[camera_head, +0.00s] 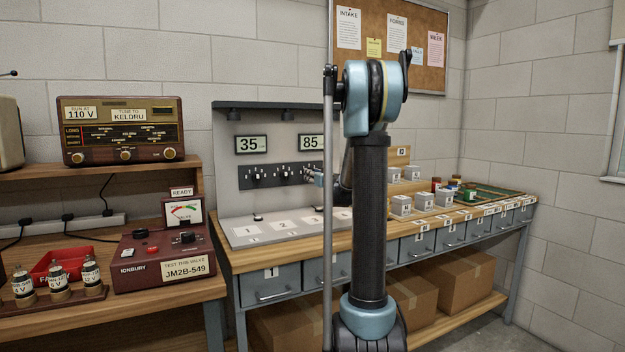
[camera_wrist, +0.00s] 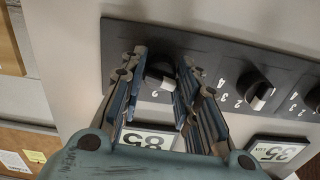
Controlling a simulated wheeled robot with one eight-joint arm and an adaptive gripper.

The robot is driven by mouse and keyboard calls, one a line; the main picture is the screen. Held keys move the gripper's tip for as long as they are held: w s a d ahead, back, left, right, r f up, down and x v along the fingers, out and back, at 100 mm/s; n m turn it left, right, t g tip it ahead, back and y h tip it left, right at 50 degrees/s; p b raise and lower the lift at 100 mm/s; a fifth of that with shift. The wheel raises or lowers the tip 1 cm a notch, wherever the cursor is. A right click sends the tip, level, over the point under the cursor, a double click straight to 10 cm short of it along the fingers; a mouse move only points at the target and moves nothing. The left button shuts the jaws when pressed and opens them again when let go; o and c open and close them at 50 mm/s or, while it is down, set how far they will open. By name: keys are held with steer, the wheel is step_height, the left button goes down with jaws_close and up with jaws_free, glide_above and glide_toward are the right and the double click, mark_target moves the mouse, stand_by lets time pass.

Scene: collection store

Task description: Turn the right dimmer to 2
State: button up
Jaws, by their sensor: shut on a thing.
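The right dimmer is a black round knob (camera_wrist: 160,72) with a pale pointer mark, at the left end of the black panel in the upside-down wrist view. A small numeral shows beside it; which number the pointer faces I cannot tell. My gripper (camera_wrist: 160,88) has its two fingers on either side of this knob, shut on it. In the head view my gripper (camera_head: 312,177) is at the right end of the dimmer panel (camera_head: 262,178), partly hidden by my arm. The display reading 85 (camera_head: 311,142) is above it.
Another dimmer knob (camera_wrist: 254,88) sits close beside my fingers. The 35 display (camera_head: 251,144) is to the left. Numbered plates (camera_head: 284,224) lie below the panel. White boxes (camera_head: 401,204) stand on the bench to the right. A radio (camera_head: 120,130) and a valve tester (camera_head: 165,255) are at left.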

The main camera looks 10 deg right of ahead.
steer(key=m, duration=1.1)
steer(key=shift+d+m, duration=0.1)
steer(key=shift+m, duration=1.8)
steer(key=o, duration=1.1)
